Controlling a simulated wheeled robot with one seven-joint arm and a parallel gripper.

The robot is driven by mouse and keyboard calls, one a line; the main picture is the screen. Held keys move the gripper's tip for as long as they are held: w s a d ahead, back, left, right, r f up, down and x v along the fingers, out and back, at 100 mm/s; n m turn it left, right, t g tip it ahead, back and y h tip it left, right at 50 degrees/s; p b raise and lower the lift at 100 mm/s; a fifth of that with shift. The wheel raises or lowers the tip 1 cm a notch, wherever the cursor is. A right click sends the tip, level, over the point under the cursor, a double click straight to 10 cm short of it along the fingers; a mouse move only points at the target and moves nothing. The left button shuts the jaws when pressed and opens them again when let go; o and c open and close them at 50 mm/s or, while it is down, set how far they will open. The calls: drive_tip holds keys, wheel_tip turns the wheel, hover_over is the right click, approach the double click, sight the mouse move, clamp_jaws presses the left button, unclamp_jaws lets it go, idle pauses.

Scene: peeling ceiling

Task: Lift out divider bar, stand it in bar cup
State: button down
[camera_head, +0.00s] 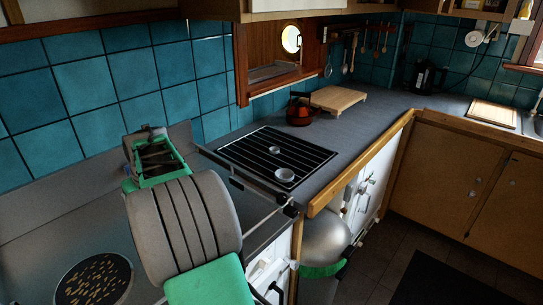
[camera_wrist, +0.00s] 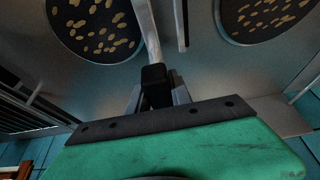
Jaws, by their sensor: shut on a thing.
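My gripper (camera_wrist: 157,84) is shut on a slim pale metal bar, which I take to be the divider bar (camera_wrist: 149,38). The bar runs from the dark fingers to the top edge of the wrist view, between two dark speckled discs. I cannot tell whether it is clear of the metal top. In the head view my gripper is at the end of my grey and green arm, at the left; its fingers and the bar are hidden there. I cannot make out the bar cup for sure. Two small round pieces (camera_head: 283,175) show on the black grate.
The black grate (camera_head: 255,150) is right of my arm. A red kettle (camera_head: 299,112) and a wooden board (camera_head: 338,98) stand beyond it. A metal rail edges the stove front.

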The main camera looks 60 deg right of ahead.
drive_tip(key=shift+r, duration=0.2)
drive_tip(key=shift+r+p, duration=2.55)
drive_tip(key=shift+r, duration=1.05)
